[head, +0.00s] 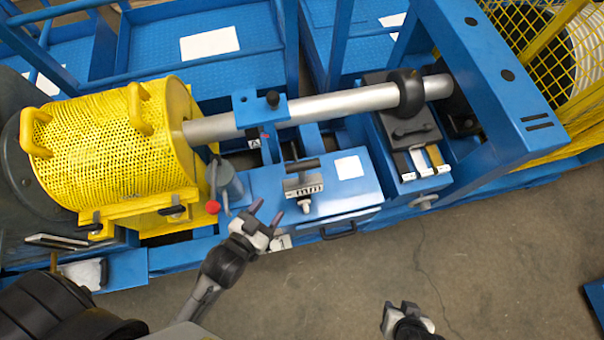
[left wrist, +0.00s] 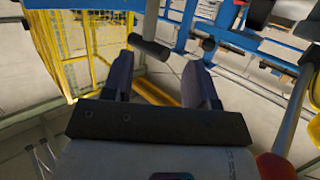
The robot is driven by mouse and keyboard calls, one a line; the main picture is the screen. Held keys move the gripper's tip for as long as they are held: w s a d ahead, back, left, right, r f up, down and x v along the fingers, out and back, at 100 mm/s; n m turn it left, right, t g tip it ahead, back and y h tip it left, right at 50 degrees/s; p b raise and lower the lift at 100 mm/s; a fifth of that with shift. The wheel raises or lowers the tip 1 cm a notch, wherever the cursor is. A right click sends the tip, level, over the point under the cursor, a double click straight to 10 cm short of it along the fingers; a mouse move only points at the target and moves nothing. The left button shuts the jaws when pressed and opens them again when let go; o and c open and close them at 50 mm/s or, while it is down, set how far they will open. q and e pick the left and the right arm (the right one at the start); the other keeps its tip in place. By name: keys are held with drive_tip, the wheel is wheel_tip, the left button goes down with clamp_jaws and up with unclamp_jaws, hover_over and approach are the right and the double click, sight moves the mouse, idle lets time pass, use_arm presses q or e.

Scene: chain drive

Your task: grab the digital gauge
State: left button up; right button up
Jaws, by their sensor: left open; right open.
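What looks like the digital gauge (head: 303,187) is a small grey piece with a marked face, a black bar handle behind it and a pale knob in front. It sits on the blue box top in the middle of the head view. My left gripper (head: 266,212) is open and empty, just left of and nearer than the gauge, with a gap between them. In the left wrist view its two dark fingers (left wrist: 160,72) are spread apart. A dark cylinder (left wrist: 150,47) shows beyond them; I cannot tell whether it belongs to the gauge. My right gripper (head: 398,308) is open and empty, low over the floor.
A grey can with a red knob (head: 213,207) stands close left of my left gripper. A yellow perforated guard (head: 110,145) is farther left. A silver shaft (head: 330,104) runs behind the gauge. A tray with small blocks (head: 418,160) is right. The front floor is clear.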

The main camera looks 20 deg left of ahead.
use_arm(q)
wheel_tip(320, 180, down, 5)
drive_tip(key=t+b, duration=0.2)
drive_tip(key=b, duration=0.3)
drive_tip(key=t+b, duration=0.1)
drive_tip(key=b, duration=0.1)
approach(300, 179)
drive_tip(key=w, duration=0.4)
drive_tip(key=shift+w+d+f+b, duration=0.1)
drive_tip(key=shift+w+d+b, duration=0.1)
drive_tip(key=shift+w, duration=0.8)
drive_tip(key=shift+w+d+f+b, duration=0.1)
drive_tip(key=shift+w+d, duration=0.05)
drive_tip(key=shift+w, duration=0.85)
drive_tip(key=shift+w+d+f+b, duration=0.1)
drive_tip(key=shift+w+d, duration=0.1)
drive_tip(key=shift+w, duration=0.8)
use_arm(e)
wheel_tip(300, 179, down, 10)
drive_tip(key=shift+a, duration=0.2)
use_arm(q)
drive_tip(key=shift+c, duration=0.5)
use_arm(e)
drive_tip(key=shift+s, duration=0.1)
use_arm(q)
drive_tip(key=c, duration=0.7)
clamp_jaws()
use_arm(e)
drive_tip(key=shift+d, duration=0.15)
